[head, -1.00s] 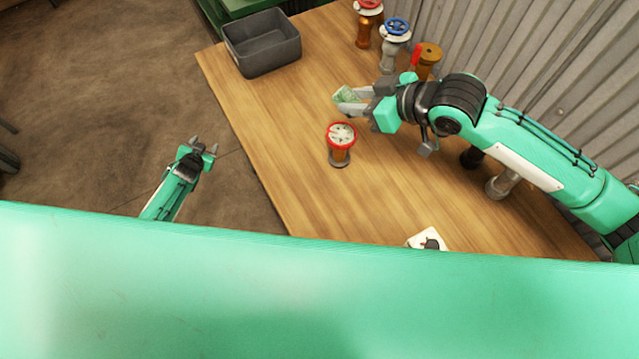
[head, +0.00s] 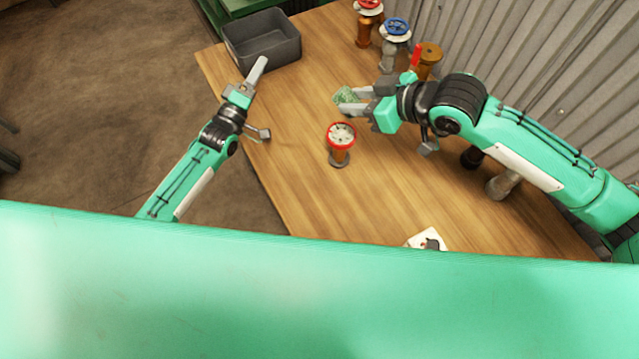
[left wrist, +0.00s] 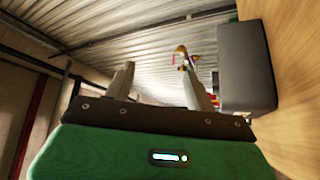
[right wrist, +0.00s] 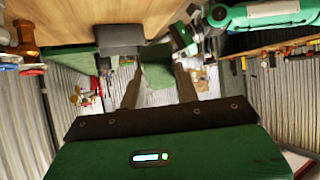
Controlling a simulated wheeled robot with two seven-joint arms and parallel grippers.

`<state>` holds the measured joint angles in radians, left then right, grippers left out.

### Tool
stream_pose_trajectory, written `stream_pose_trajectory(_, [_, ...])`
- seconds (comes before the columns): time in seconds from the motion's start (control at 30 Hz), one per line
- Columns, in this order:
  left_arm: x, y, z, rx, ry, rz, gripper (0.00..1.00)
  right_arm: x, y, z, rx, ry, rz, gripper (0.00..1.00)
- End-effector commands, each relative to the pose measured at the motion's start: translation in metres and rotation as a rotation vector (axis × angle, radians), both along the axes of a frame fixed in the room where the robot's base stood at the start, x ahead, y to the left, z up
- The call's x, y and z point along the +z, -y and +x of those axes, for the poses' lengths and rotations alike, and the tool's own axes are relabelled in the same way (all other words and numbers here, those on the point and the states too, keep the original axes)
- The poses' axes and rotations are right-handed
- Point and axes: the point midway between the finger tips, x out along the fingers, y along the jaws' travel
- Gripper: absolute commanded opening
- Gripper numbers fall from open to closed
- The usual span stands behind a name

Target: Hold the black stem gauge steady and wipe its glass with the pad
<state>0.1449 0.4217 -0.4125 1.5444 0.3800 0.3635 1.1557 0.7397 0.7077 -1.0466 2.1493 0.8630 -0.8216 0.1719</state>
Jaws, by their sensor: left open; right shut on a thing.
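A gauge with a red rim and pale face (head: 341,134) stands upright on the table, on a brownish stem with a dark base. A dark stem (head: 471,157) shows beside my right arm; its top is hidden, so I cannot tell whether it is a gauge. My right gripper (head: 352,98) is shut on the green pad (head: 346,96), above and beyond the red-rimmed gauge, apart from it. The pad also shows between the fingers in the right wrist view (right wrist: 157,72). My left gripper (head: 259,68) is open and empty over the table's left edge, near the bin.
A grey bin (head: 230,45) stands at the table's far left corner. Several valves stand along the back, including one with a blue handwheel (head: 397,27). A grey stem (head: 500,185) is by my right arm. A white card (head: 418,239) lies near the front. The middle is mostly clear.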

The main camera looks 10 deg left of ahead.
Motion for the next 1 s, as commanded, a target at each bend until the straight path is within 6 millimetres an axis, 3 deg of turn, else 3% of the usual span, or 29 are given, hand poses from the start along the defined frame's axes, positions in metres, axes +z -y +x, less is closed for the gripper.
stream_pose_trajectory(0.1, [-0.031, 0.04, -0.046, -0.091, -0.168, -0.321, 0.55, 0.0, 0.0, 0.0, 0.0, 0.0, 0.0, 0.14])
stream_pose_trajectory(0.3, [-0.066, 0.099, -0.124, -0.205, -0.457, -0.882, 0.55, 0.0, 0.0, 0.0, 0.0, 0.0, 0.0, 0.14])
stream_pose_trajectory(0.5, [-0.082, 0.145, -0.194, -0.261, -0.704, -1.409, 0.55, 0.0, 0.0, 0.0, 0.0, 0.0, 0.0, 0.14])
stream_pose_trajectory(0.6, [-0.084, 0.16, -0.219, -0.27, -0.789, -1.608, 0.55, 0.0, 0.0, 0.0, 0.0, 0.0, 0.0, 0.14])
stream_pose_trajectory(0.8, [-0.086, 0.176, -0.243, -0.273, -0.872, -1.817, 0.55, 0.0, 0.0, 0.0, 0.0, 0.0, 0.0, 0.14])
stream_pose_trajectory(1.0, [-0.085, 0.183, -0.229, -0.273, -0.879, -1.847, 0.55, 0.0, 0.0, 0.0, 0.0, 0.0, 0.0, 0.14])
